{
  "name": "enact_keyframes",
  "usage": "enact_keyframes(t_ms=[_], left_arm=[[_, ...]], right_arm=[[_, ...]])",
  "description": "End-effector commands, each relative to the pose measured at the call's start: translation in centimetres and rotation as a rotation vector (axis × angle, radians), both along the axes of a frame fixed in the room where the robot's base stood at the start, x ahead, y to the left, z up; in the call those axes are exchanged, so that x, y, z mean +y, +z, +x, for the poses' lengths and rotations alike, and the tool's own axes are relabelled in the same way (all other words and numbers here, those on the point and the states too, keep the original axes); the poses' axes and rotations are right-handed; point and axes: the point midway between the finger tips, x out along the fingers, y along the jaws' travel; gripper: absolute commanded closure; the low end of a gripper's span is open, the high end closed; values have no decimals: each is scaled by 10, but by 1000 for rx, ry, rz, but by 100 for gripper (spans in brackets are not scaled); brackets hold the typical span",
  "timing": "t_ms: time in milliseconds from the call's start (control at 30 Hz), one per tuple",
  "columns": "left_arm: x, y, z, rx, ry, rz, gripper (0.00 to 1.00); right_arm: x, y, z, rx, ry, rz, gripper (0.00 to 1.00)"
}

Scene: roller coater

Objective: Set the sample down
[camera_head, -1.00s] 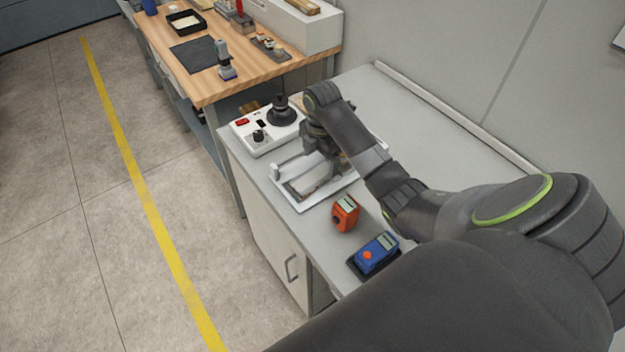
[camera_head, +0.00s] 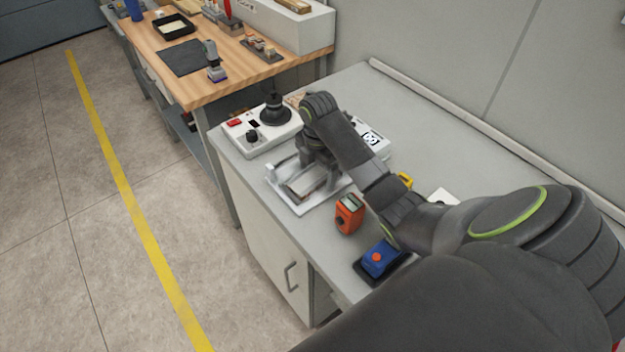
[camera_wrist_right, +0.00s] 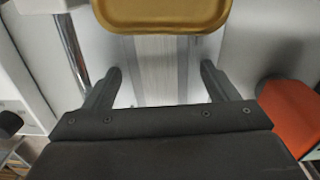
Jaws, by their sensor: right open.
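A pale flat panel, which looks like the sample, lies in the white tray-like stand (camera_head: 300,208) on the grey bench, partly hidden by my right arm. My right gripper (camera_head: 315,172) is over this stand. In the right wrist view, the gripper (camera_wrist_right: 160,88) is open, its two fingers apart on either side of the pale panel (camera_wrist_right: 158,72). Whether the fingers touch the panel I cannot tell. A yellow-brown piece with rounded corners (camera_wrist_right: 160,14) crosses the top of that view. My left gripper is not in view.
A white control box (camera_head: 262,140) with a black knob stands behind the stand. An orange device (camera_head: 349,214) and a blue device (camera_head: 380,258) stand nearer. A white box with a printed pattern (camera_head: 373,139) is beside my arm. The right rear bench top is clear.

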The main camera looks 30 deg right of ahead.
Motion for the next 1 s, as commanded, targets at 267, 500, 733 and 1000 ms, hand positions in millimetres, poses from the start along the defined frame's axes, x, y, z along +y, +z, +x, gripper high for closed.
enact_keyframes(t_ms=[267, 500, 733, 1000], left_arm=[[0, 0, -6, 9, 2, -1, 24], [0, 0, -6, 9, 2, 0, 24], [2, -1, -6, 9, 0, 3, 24], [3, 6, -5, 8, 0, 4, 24]], right_arm=[[0, 0, 0, 0, 0, 0, 50], [0, 0, 0, -1, 0, 0, 70], [0, 4, 1, -2, 0, -1, 70], [0, 39, 1, -2, 0, -1, 70]])
